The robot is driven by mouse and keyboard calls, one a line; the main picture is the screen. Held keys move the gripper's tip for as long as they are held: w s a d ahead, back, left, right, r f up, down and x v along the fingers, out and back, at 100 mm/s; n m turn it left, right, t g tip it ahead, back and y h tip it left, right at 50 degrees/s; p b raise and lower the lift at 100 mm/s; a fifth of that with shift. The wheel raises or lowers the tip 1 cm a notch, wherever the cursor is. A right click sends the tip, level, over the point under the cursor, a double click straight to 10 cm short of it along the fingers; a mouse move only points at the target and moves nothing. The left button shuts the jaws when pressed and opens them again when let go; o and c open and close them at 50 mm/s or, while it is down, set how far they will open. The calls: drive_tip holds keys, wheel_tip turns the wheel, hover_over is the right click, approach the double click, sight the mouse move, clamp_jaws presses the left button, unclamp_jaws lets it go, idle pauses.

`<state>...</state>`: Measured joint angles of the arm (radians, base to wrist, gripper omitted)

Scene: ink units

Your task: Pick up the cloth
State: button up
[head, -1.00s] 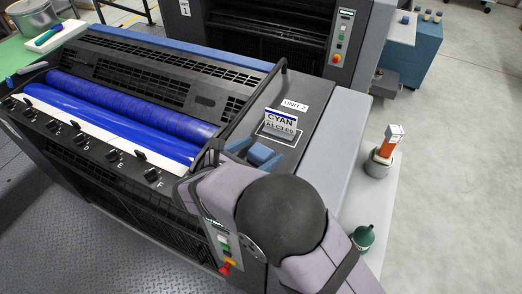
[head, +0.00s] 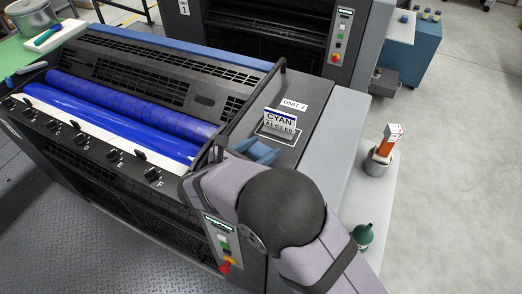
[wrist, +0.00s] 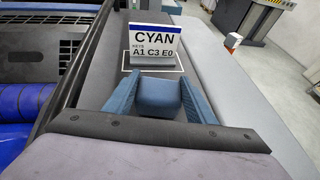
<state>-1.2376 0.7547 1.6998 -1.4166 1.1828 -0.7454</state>
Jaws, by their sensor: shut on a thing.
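A folded blue cloth (wrist: 158,95) sits between the two lighter blue fingers of my gripper (wrist: 159,103) in the wrist view. The fingers stand at its left and right sides and are shut on it. The cloth is on or just above the dark grey top of the press unit, in front of the cyan sign; I cannot tell whether it still touches the top. In the head view my gripper (head: 254,152) shows at the same place, and my arm hides part of it and most of the cloth.
The CYAN sign (head: 279,124) stands just behind my gripper. A black rail (head: 246,108) and blue rollers (head: 125,105) lie to the left. A grey can with an orange-handled tool (head: 378,162) and a dark green container (head: 362,236) stand on the right ledge.

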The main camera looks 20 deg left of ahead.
sight(262, 148)
wheel_tip(262, 148, up, 10)
drive_tip(key=shift+f+b, duration=0.15)
drive_tip(key=shift+b, duration=1.1)
drive_tip(key=shift+d, duration=0.1)
